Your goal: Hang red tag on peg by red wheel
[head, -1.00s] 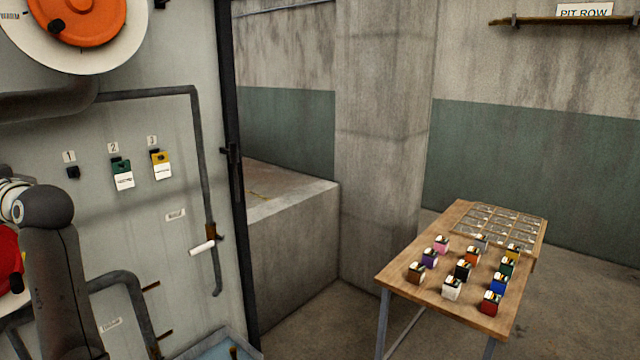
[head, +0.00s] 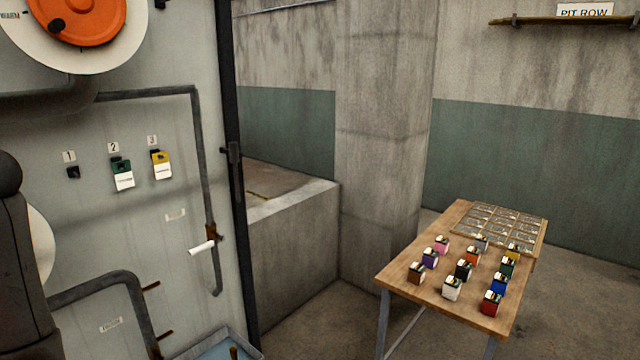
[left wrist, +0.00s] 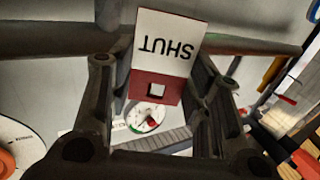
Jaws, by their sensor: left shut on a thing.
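My left gripper (left wrist: 150,80) is shut on the red tag (left wrist: 150,88), which has a red end with a square hole and a white part reading "SHUT", upside down in the left wrist view. In the head view my left arm (head: 18,275) stands at the left edge; its gripper is out of that view. A white disc edge (head: 40,245) shows beside the arm, with any red wheel there hidden. Peg 1 (head: 72,172) is bare. A green tag (head: 122,174) hangs under label 2 and a yellow tag (head: 161,165) under label 3. My right gripper is not in view.
An orange wheel (head: 80,20) on a white disc is at the top left. Dark pipes (head: 150,93) and a white-handled lever (head: 201,247) stand out from the panel. A gauge (left wrist: 147,118) shows behind the tag. A wooden table (head: 400,277) with colored boxes stands at right.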

